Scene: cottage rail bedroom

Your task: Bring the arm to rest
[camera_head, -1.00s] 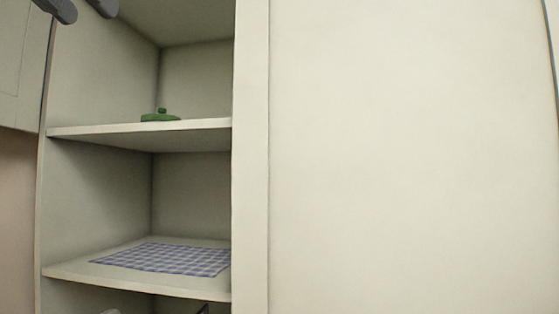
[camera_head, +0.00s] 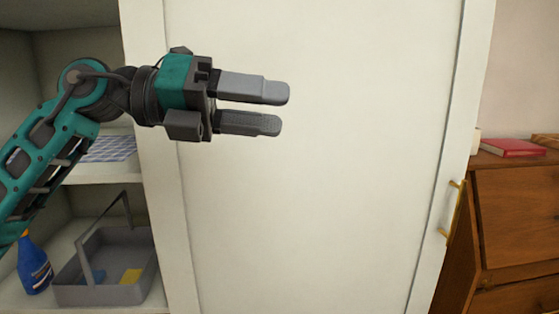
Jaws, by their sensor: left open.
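My left gripper (camera_head: 284,109) is open and empty. Its two grey fingers point to the right, apart from each other, in front of the pale cabinet door panel (camera_head: 310,210). My teal left arm comes in from the lower left and passes in front of the open shelves. Whether the fingers touch the panel cannot be told, but no contact shows. My right gripper is not in view.
On the shelves at left are a checked cloth (camera_head: 108,149), a grey caddy (camera_head: 112,293) with a raised handle, and a blue spray bottle (camera_head: 34,266). A wooden bureau (camera_head: 520,220) with a red book (camera_head: 513,148) stands at right. A brass handle (camera_head: 452,212) sticks out at the panel's right.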

